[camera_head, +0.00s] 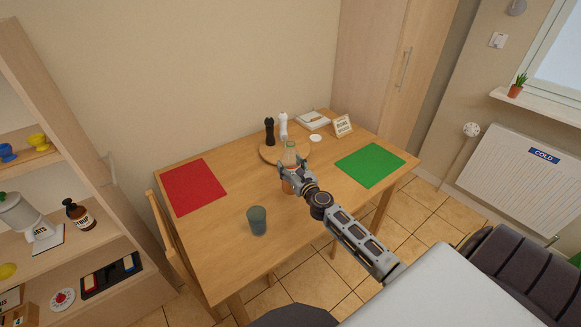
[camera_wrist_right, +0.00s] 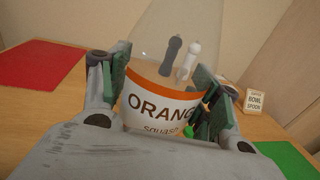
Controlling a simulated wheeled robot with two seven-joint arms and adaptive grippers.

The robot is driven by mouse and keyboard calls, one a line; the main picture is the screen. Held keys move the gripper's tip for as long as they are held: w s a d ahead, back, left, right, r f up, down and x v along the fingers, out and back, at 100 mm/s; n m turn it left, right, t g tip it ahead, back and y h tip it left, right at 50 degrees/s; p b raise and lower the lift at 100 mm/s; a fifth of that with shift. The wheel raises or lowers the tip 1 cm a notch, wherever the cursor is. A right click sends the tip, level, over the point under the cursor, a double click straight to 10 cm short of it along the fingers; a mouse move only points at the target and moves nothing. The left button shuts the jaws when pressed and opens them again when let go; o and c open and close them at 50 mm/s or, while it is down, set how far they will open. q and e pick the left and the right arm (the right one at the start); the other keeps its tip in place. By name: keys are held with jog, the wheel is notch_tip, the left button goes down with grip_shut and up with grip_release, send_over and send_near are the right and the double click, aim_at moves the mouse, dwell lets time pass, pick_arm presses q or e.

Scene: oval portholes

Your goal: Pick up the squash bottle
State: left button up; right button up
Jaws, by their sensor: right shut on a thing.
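The squash bottle (camera_head: 290,156) is clear with an orange-and-white label, and stands upright on or just above the wooden table; I cannot tell which. In the right wrist view the bottle (camera_wrist_right: 160,98) fills the middle, its label reading "ORANG" and "squash". My right gripper (camera_head: 292,173) is shut around the bottle, with one finger on each side of the label, as the right wrist view also shows (camera_wrist_right: 160,88). The gripper and wrist hide part of the bottle's lower half in the head view. My left gripper is not in view.
A small sign (camera_head: 342,126) stands at the back right.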

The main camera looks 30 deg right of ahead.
jog(key=shift+r+p, duration=0.6)
jog(key=shift+r, duration=0.75)
jog(key=shift+s+f, duration=0.1)
